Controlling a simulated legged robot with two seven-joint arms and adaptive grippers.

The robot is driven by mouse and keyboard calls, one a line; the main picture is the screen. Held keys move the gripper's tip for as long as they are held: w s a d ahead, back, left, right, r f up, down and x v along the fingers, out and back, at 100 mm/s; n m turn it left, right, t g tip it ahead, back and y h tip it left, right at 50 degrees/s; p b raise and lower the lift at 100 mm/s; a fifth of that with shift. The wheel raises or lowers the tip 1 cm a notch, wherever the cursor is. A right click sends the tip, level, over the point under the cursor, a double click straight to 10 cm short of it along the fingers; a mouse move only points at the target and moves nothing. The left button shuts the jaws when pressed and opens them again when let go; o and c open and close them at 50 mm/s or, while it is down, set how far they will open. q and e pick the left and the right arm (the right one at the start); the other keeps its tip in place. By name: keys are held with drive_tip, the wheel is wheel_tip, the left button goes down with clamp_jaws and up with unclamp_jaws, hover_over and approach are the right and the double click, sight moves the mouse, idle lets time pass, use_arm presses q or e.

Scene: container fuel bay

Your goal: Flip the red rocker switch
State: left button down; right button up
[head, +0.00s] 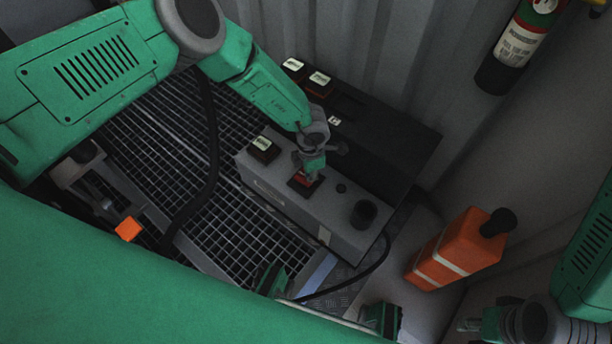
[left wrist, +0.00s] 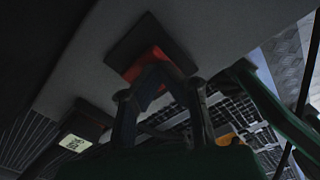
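The red rocker switch (head: 301,182) sits in a dark square frame on top of the grey control box (head: 336,226). My left gripper (head: 306,176) points down at it and covers part of it. In the left wrist view the red switch (left wrist: 133,71) shows behind my left gripper's fingertips (left wrist: 158,72). The fingers come together at the tips, with no object seen between them. The tips are at or very close to the rocker; contact is not clear. My right gripper (head: 470,325) is at the lower right, far from the switch; its finger opening is unclear.
A labelled switch (head: 263,145) and a black knob (head: 363,214) are on the same box. A dark box (head: 400,150) with labelled switches stands behind. An orange canister (head: 457,250) stands to the right. A fire extinguisher (head: 517,45) hangs on the corrugated wall. A black cable crosses the grating.

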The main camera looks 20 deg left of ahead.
use_arm(q)
drive_tip(key=shift+f, duration=0.35)
drive_tip(key=shift+r, duration=0.15)
drive_tip(key=shift+r+p, duration=2.7)
drive_tip(key=shift+r, duration=0.75)
drive_tip(key=shift+f, duration=0.1)
